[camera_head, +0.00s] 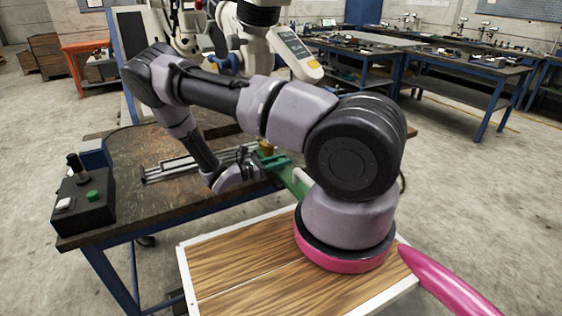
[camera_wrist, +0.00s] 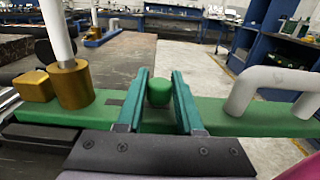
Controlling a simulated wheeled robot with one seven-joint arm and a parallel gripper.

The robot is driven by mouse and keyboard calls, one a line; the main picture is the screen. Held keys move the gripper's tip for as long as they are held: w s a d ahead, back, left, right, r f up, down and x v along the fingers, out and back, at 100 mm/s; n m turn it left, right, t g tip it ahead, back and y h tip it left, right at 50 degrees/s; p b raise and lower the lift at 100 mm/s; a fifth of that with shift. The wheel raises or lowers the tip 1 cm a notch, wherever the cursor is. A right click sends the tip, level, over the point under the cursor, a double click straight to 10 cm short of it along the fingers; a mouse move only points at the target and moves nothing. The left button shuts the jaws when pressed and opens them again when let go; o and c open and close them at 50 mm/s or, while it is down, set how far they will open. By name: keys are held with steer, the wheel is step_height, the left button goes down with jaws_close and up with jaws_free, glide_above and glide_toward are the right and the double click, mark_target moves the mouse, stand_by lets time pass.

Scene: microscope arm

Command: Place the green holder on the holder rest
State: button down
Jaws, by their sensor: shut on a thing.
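The green holder (camera_wrist: 225,124) is a long flat bar that runs across the wrist view. It bears a brass cylinder (camera_wrist: 70,84) with a white rod, a brass block (camera_wrist: 34,86) and a grey loop handle (camera_wrist: 275,85). My gripper (camera_wrist: 160,82), with two teal fingers, is shut on the holder around its green knob (camera_wrist: 159,92). In the head view the green holder (camera_head: 293,180) shows partly behind my arm, and my gripper (camera_head: 270,160) is near the workbench's right part. I cannot tell which thing is the holder rest.
A dark workbench (camera_head: 130,205) carries metal rails (camera_head: 170,172) and, at its left, a black control box (camera_head: 85,202) with a joystick and green button. A large microscope-like machine (camera_head: 265,40) stands behind. In the wrist view a blue piece (camera_wrist: 100,37) lies on the bench beyond the holder.

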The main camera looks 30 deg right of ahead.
steer(key=c, duration=0.5)
jaws_free()
steer(key=shift+c, duration=0.2)
steer(key=a, duration=1.2)
steer(key=shift+s, duration=0.25)
